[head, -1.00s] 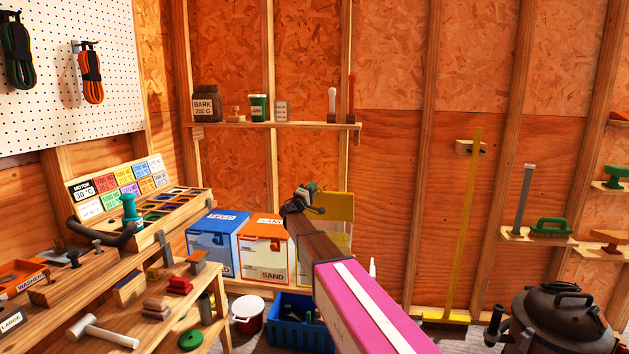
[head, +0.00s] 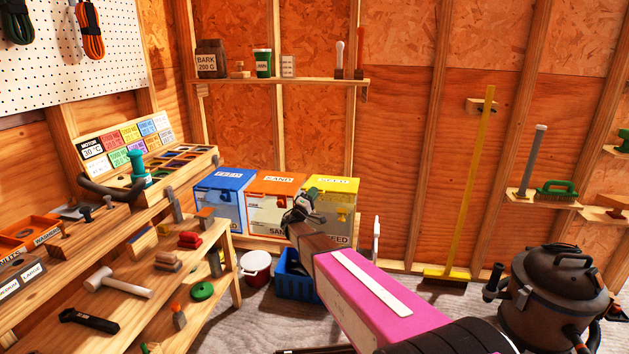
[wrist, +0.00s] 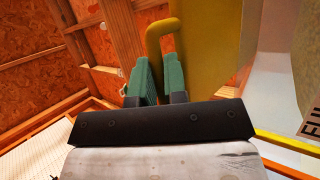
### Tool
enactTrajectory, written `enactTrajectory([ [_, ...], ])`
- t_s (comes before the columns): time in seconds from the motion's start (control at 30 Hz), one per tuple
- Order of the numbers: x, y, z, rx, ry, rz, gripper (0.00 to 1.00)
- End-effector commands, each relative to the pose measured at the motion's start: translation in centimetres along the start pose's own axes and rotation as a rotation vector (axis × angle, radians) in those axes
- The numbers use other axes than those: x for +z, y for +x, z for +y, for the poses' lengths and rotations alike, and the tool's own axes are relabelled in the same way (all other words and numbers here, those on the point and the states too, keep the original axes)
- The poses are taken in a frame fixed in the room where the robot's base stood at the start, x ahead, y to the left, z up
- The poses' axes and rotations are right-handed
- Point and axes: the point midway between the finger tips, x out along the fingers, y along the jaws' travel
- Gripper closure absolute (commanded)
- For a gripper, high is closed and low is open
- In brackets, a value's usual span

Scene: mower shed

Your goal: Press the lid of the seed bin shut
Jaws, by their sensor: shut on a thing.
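The seed bin (head: 344,239) is the yellow-topped bin at the right end of a row of three. Its yellow lid (head: 336,184) lies about level with the neighbouring lids. Whether a thin gap remains under it I cannot tell. My gripper (head: 311,199) is in front of the bin's left part and hides some of it. In the wrist view my green fingers (wrist: 158,80) are close together on a bent yellow handle (wrist: 154,38), which stands out from a yellow panel (wrist: 215,45). The handle's lower part is hidden between the fingers.
The orange sand bin (head: 276,184) and blue feed bin (head: 222,180) stand to the left. A workbench (head: 190,270) is at left, a vacuum (head: 553,300) at right.

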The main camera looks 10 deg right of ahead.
Motion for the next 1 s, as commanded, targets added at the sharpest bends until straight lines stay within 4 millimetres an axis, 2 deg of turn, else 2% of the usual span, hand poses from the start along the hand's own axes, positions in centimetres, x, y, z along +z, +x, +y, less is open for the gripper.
enactTrajectory([
  [0.03, 0.3, -0.7, -1.2, -0.018, -0.008, -0.001, 1.00],
  [0.1, 0.6, -1.4, -2.1, -0.022, -0.010, 0.000, 1.00],
  [0.4, 1.2, -2.9, -4.2, -0.023, -0.014, -0.001, 1.00],
  [0.57, 1.2, -2.8, -4.1, -0.023, -0.013, -0.001, 1.00],
  [0.6, 1.2, -2.8, -4.1, -0.023, -0.013, -0.001, 0.80],
  [0.83, 1.2, -2.9, -4.1, -0.022, -0.012, -0.002, 0.80],
  [1.0, 1.2, -4.7, -4.0, -0.021, -0.011, 0.001, 0.80],
])
